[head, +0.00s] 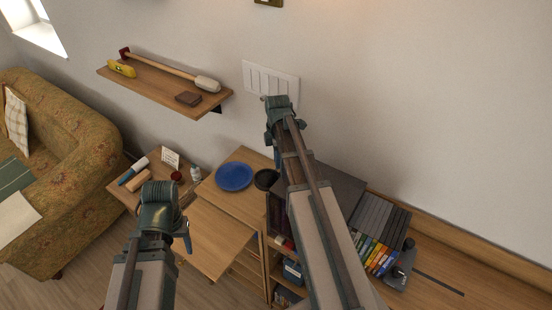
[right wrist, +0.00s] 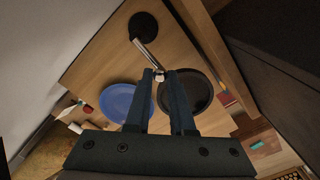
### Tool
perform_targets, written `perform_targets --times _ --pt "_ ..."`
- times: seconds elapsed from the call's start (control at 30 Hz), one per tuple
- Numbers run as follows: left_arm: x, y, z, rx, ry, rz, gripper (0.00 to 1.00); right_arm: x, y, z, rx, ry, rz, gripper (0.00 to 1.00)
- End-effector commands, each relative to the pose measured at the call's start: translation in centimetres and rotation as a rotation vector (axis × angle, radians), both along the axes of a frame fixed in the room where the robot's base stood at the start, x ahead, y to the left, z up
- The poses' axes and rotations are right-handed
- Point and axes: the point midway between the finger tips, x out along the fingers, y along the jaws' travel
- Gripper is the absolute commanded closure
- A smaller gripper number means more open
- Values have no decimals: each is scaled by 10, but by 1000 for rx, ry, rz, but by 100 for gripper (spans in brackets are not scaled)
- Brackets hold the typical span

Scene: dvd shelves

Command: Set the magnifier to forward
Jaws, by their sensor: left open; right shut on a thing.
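The magnifier shows in the right wrist view as a dark round disc (right wrist: 143,25), a thin silver rod (right wrist: 147,54) and what looks like its dark round head (right wrist: 198,92). The dark head also shows in the head view (head: 265,180), beside a blue plate. My right gripper (right wrist: 160,76) is shut on the rod's near end, with a pale piece between its fingertips. In the head view the right gripper (head: 277,160) is over the wooden cabinet, its grip hidden by my arm. My left gripper (head: 187,238) is open, low at the left, touching nothing that I can see.
A blue plate (head: 234,177) lies on the cabinet top (head: 225,205). A wall shelf (head: 150,92) holds a mallet, a yellow level and a brown block. A shelf unit with a row of DVD cases (head: 375,240) stands at right. A patterned sofa (head: 75,125) is at left.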

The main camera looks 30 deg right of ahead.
Motion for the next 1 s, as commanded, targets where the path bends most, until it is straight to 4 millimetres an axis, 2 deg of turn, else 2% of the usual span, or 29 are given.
perform_targets --times 0.53,0.57,0.7,1.0 --pt "0 0 0 0 0 0 43 -2 -1 0 0 1 21 100" --pt "0 0 0 0 0 0 43 -2 -1 0 0 1 21 75" --pt "0 0 0 0 0 0 43 -2 -1 0 0 1 21 50" --pt "0 0 0 0 0 0 43 -1 -1 0 0 0 21 49"
